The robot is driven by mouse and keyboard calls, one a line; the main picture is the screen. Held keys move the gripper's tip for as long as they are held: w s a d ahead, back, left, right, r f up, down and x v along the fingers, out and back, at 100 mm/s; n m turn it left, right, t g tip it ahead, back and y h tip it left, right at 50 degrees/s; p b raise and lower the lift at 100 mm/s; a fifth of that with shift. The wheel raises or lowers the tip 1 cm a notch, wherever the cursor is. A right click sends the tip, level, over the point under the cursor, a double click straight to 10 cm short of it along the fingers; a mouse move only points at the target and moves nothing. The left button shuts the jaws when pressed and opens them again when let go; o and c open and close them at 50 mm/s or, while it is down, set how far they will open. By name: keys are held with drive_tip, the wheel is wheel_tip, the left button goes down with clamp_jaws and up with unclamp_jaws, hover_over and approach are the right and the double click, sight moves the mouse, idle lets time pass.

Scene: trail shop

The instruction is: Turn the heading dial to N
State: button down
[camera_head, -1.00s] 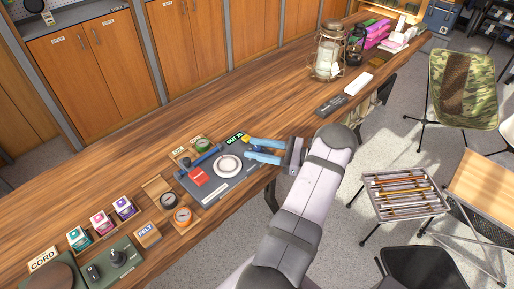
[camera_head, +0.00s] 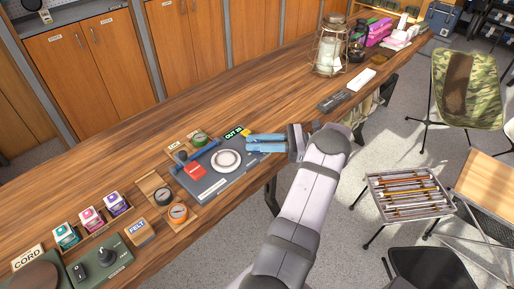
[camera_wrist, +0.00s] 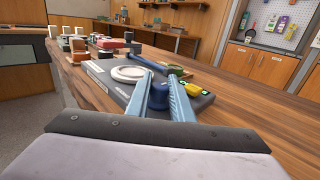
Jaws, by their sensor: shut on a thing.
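My gripper (camera_wrist: 160,92) has two pale blue fingers on either side of a dark blue round knob (camera_wrist: 158,101), and it is shut on it. The knob stands at the near edge of a grey panel (camera_wrist: 110,84); the fingers hide much of it. In the head view my gripper (camera_head: 248,142) comes from the right, at the panel's right end. I can make out no N and no pointer on the knob, so I cannot tell its heading or whether it is the heading dial.
The grey panel also bears a white ring (camera_head: 226,160) and a red block (camera_head: 194,171). A yellow piece (camera_wrist: 192,87) lies close to the right finger. A blue bar (camera_wrist: 151,65) lies behind. An orange-cased round gauge (camera_head: 178,212) is to the left. The lantern (camera_head: 330,52) stands farther right.

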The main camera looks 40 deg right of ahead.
drive_tip(key=c, duration=1.6)
unclamp_jaws()
drive_tip(key=shift+o, duration=0.2)
drive_tip(key=shift+r, duration=5.05)
